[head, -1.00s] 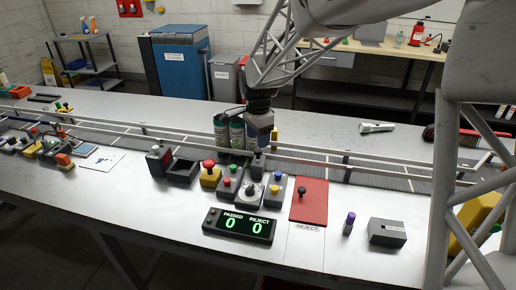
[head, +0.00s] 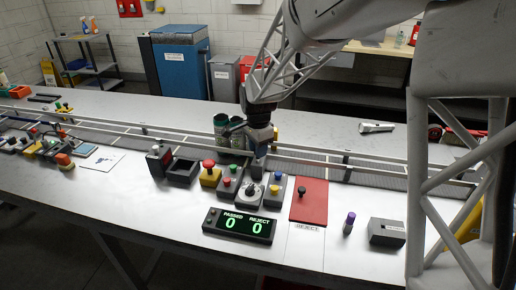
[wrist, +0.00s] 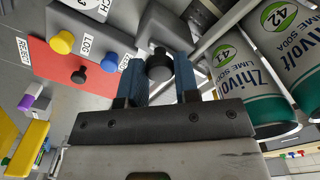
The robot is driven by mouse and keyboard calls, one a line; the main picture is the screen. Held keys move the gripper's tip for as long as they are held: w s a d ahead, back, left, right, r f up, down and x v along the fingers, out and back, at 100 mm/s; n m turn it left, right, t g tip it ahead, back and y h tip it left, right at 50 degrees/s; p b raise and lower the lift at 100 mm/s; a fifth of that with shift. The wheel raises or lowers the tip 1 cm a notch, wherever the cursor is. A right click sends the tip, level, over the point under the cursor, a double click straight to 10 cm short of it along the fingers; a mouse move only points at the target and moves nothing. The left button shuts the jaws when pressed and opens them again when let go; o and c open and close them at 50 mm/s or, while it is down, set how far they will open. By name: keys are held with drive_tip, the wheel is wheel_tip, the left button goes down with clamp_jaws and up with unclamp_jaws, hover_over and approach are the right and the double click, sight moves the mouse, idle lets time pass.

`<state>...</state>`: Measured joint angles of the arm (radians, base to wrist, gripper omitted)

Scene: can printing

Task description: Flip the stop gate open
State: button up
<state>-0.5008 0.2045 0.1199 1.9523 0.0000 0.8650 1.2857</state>
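My gripper (head: 261,161) is low at the near edge of the conveyor, beside the cans. In the wrist view, its two blue fingers (wrist: 159,80) are apart, one on each side of a black knob (wrist: 159,66) on a grey box (wrist: 165,22). I cannot tell whether they press on the knob. This looks like the stop gate's handle, but no label on it shows. In the head view, my gripper hides most of the handle.
Button boxes (head: 229,186) and a round dial box (head: 250,195) stand close in front. A red reject plate (head: 309,205) with a black knob (head: 302,190) lies to the right. The counter display (head: 239,225) reads 0 and 0. Rails (head: 320,155) line the conveyor.

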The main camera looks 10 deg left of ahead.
clamp_jaws()
drive_tip(key=shift+s, duration=1.5)
drive_tip(key=o, duration=0.6)
unclamp_jaws()
drive_tip(key=shift+s, duration=0.1)
drive_tip(key=shift+r, duration=0.1)
